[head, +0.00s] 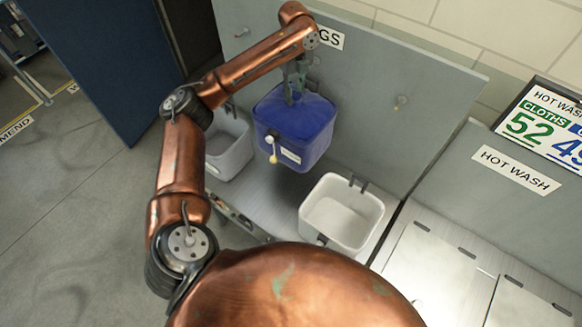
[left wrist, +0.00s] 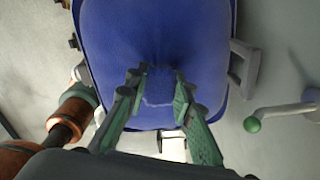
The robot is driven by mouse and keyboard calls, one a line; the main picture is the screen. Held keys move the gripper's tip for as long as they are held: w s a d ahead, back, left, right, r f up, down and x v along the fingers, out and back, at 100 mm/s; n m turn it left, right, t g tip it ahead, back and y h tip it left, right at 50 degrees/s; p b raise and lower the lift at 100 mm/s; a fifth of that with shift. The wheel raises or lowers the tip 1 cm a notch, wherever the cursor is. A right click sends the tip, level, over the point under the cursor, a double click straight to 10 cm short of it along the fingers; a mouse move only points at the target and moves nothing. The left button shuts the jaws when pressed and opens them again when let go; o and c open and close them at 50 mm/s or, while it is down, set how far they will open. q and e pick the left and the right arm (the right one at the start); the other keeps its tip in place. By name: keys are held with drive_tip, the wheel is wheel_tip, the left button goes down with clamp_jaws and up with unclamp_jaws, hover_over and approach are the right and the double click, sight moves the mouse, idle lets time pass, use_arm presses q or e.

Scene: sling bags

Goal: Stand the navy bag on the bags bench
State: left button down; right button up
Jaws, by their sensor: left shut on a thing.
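The navy bag (head: 296,132) is a boxy blue bag with a white tag on its front. It hangs upright from my left gripper (head: 296,88), which is shut on the middle of its top. In the left wrist view the gripper (left wrist: 158,88) pinches a fold of the bag (left wrist: 155,30) between its two green fingers. The bag is over the grey bags bench (head: 265,190), between two bins, and appears to be above the bench top. Its underside is hidden, so the gap is hard to judge. My right gripper is not in view.
A grey bin (head: 232,160) stands left of the bag and a white bin (head: 342,212) to its right. Behind is an upright panel (head: 370,95) with pegs and a partly hidden sign (head: 329,39). A hot wash counter (head: 440,270) is at right.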

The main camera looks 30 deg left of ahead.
use_arm(q)
drive_tip(key=p, duration=0.2)
hover_over(294, 128)
wheel_tip(294, 128, down, 9)
drive_tip(key=shift+s+a+f, duration=0.1)
drive_tip(key=shift+a, duration=0.05)
drive_tip(key=f, duration=0.2)
drive_tip(key=f+p, duration=0.1)
drive_tip(key=shift+w, duration=0.25)
drive_tip(key=shift+s+f, duration=0.2)
drive_tip(key=shift+f, duration=0.05)
wheel_tip(294, 128, down, 4)
drive_tip(key=shift+w+r+p, duration=0.1)
drive_tip(key=shift+w+p, duration=0.05)
drive_tip(key=shift+p, duration=0.4)
drive_tip(key=shift+f, duration=0.4)
drive_tip(key=c, duration=2.1)
unclamp_jaws()
drive_tip(key=shift+f, duration=0.2)
drive_tip(key=o, duration=0.4)
drive_tip(key=shift+o, duration=0.2)
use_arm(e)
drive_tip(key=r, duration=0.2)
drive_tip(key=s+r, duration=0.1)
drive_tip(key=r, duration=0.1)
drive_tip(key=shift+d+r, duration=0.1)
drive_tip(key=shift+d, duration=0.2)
